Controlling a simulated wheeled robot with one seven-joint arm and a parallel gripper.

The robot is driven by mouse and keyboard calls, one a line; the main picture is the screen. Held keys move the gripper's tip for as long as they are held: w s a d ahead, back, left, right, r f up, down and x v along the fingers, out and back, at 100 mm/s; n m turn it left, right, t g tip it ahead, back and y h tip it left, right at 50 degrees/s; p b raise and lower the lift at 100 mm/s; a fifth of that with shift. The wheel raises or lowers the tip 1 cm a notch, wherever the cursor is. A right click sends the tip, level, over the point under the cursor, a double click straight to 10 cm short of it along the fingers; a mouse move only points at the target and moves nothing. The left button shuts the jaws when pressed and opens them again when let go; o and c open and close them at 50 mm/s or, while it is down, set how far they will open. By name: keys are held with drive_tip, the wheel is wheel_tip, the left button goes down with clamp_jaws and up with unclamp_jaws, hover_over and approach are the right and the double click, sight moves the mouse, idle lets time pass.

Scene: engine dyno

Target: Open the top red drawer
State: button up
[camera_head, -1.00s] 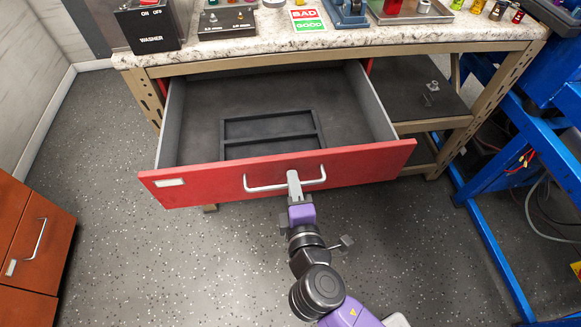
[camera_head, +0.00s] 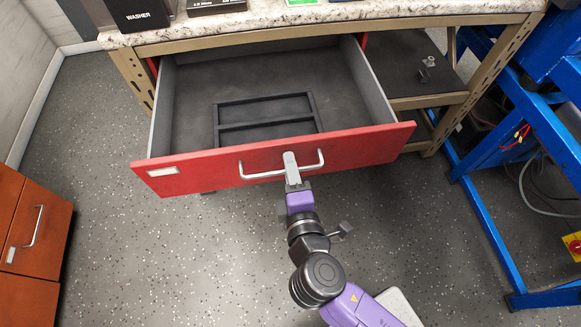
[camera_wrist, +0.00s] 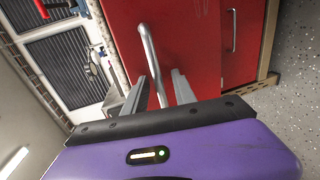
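The top red drawer (camera_head: 215,174) is pulled far out from under the counter in the head view. Inside, its grey floor holds only a dark divider frame (camera_head: 265,125). Its silver bar handle (camera_head: 262,176) runs across the red front. My gripper (camera_head: 291,162) is at the middle of this handle. The exact finger contact is hard to see.
The speckled counter (camera_head: 300,16) is above the drawer, with a black washer box (camera_head: 140,14) on it. An orange-brown cabinet (camera_head: 30,240) stands at left. A blue frame (camera_head: 490,230) stands at right, with cables near it. Speckled floor (camera_head: 150,260) in front is clear.

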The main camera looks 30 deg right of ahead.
drive_tip(key=v, duration=0.7)
drive_tip(key=shift+s+b, duration=0.35)
drive_tip(key=shift+s, duration=0.05)
drive_tip(key=shift+a, duration=0.1)
drive_tip(key=s+a+r+m+y, duration=0.1)
drive_tip(key=s+a+m+y, duration=0.35)
drive_tip(key=a+y, duration=0.2)
drive_tip(key=s+d+r+m+h+p, duration=0.1)
drive_tip(key=s+d+r+m, duration=0.2)
drive_tip(key=s+d+m, duration=0.2)
drive_tip(key=s+d+r+m+p, duration=0.2)
drive_tip(key=s+d+m, duration=0.3)
drive_tip(key=s, duration=0.5)
drive_tip(key=shift+d+r+h, duration=0.35)
drive_tip(key=shift+d+r, duration=0.55)
drive_tip(key=shift+d, duration=0.25)
